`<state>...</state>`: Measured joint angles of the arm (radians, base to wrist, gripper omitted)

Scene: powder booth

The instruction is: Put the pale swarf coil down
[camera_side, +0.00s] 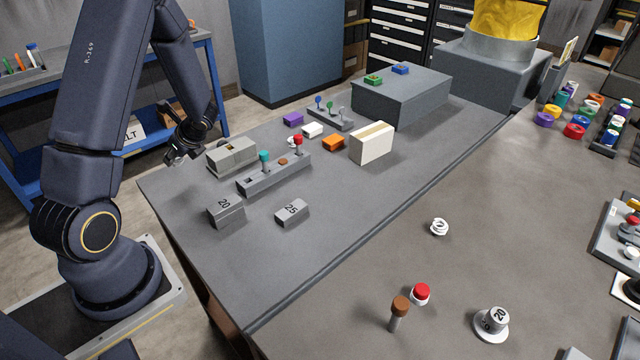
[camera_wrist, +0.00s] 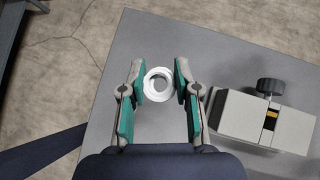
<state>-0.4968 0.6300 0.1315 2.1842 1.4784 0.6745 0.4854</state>
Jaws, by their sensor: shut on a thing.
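The pale swarf coil (camera_wrist: 158,84) is a white ring between my fingertips in the wrist view. My gripper (camera_wrist: 158,80) is shut on it, with a green-padded finger on each side. The grey bench top (camera_wrist: 140,45) lies behind the coil in that view. In the side view my gripper (camera_side: 176,156) is at the bench's far left edge, beside a grey vise-like block (camera_side: 232,155). The coil cannot be made out there, and its height above the bench is hard to tell.
The vise-like block (camera_wrist: 263,120) is right of my fingers. Another white coil (camera_side: 439,227) lies on the brown table. The bench's front middle is clear.

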